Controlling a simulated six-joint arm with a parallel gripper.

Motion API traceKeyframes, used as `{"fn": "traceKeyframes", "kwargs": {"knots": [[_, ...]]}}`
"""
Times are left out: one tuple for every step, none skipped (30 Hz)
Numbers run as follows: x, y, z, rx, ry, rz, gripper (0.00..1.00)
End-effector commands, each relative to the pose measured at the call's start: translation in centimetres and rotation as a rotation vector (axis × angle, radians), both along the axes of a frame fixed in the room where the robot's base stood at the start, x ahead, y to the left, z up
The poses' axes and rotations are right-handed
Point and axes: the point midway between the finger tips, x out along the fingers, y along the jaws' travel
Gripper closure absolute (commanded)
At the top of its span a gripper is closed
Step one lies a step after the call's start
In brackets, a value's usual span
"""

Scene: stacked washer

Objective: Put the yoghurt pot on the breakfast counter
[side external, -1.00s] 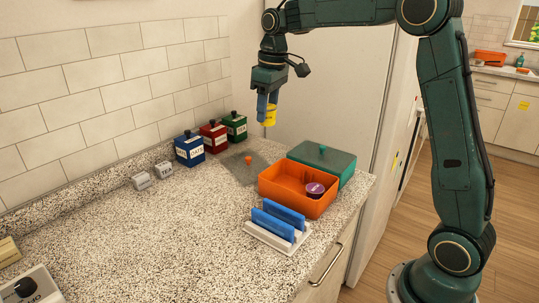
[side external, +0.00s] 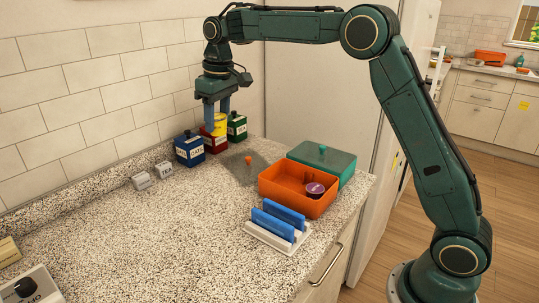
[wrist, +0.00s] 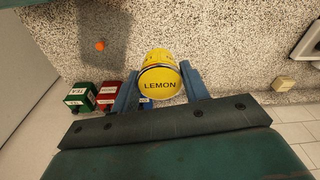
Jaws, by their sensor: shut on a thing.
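My gripper (side external: 217,121) is shut on a yellow pot (side external: 220,124), which it holds in the air near the tiled wall, in front of the canisters as the side view sees it. In the wrist view my gripper (wrist: 160,80) has its blue fingers on either side of the pot (wrist: 160,75), whose label reads LEMON. A speckled counter (side external: 190,225) lies below it. A second pot with a purple lid (side external: 315,190) stands in an open orange box (side external: 288,190).
Blue (side external: 189,150), red (side external: 213,139) and green (side external: 237,127) canisters stand along the wall. A teal box (side external: 335,165) and a white rack with blue slabs (side external: 270,238) flank the orange box. The counter's left middle is clear.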

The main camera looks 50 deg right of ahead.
Motion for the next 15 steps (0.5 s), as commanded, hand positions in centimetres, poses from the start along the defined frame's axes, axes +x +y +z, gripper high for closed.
{"fn": "traceKeyframes", "kwargs": {"knots": [[0.0,0.0,-0.6,0.0,0.003,0.0,0.79],[-0.1,0.0,-1.0,0.0,0.004,0.0,0.79],[-0.1,0.0,-1.6,0.0,0.003,-0.001,0.79],[-0.1,0.0,-2.1,-0.001,0.004,-0.001,0.79],[-0.1,0.0,-2.6,0.0,0.003,-0.001,0.79],[-0.1,0.0,-3.3,0.0,0.005,0.0,0.79],[-0.1,0.0,-3.9,-0.001,0.004,0.0,0.79],[-0.1,0.0,-4.5,0.0,0.005,0.001,0.79],[-0.1,0.0,-5.2,-0.001,0.004,0.0,0.79],[-0.1,0.0,-5.8,-0.001,0.004,0.0,0.79],[-0.1,0.0,-6.4,0.0,0.005,0.0,0.79],[-0.1,0.0,-7.2,-0.001,0.004,-0.001,0.79],[-0.1,0.0,-7.8,-0.001,0.005,-0.001,0.79],[-0.1,0.0,-8.3,-0.001,0.004,-0.001,0.79],[-0.1,0.0,-9.1,-0.001,0.004,-0.001,0.79]]}}
